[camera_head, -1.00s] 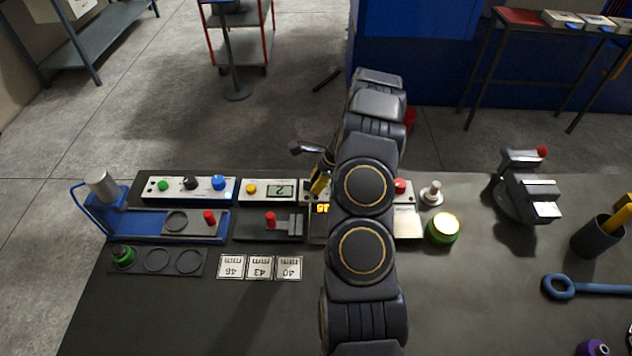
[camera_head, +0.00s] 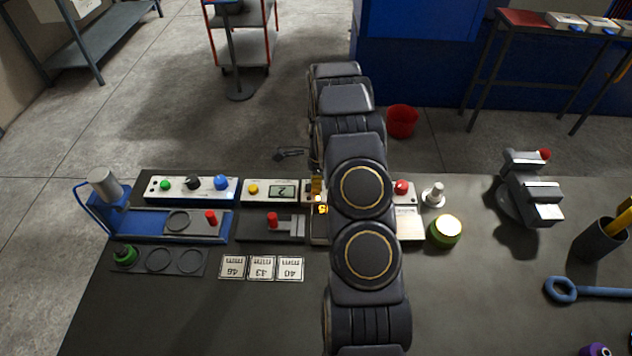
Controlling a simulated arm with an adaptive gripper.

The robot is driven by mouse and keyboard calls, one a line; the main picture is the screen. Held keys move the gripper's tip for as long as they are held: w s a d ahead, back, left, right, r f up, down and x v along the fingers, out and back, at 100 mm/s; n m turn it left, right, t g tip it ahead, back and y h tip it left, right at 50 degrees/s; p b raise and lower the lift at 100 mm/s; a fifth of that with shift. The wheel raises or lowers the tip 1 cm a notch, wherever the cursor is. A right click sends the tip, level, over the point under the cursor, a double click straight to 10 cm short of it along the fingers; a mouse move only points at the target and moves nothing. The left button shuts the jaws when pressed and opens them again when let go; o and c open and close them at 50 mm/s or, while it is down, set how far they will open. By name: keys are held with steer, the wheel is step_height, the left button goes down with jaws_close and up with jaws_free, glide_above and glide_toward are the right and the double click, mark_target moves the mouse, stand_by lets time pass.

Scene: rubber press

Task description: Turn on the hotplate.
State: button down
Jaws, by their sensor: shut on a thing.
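The hotplate stands in the middle of the bench, mostly hidden behind my arm. Its pale control panel (camera_head: 402,202) shows a red button (camera_head: 401,187) at the right end, with a pale plate surface (camera_head: 409,224) in front. An orange-lit display (camera_head: 322,210) shows at the left edge of my arm. My gripper (camera_head: 316,190), with black and yellow parts, points down at the panel's left end. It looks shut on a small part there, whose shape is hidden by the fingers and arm.
To the left are a panel with green, black and blue knobs (camera_head: 192,184), a display unit (camera_head: 282,191) and a blue press (camera_head: 104,190). Number cards (camera_head: 262,267) lie in front.

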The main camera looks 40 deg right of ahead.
steer(key=c, duration=0.8)
jaws_free()
steer(key=shift+f, duration=0.15)
steer(key=shift+o, duration=0.2)
steer(key=shift+r, duration=0.6)
step_height(320, 180, up, 11)
steer(key=shift+s+d, duration=0.25)
steer(key=shift+a, duration=0.1)
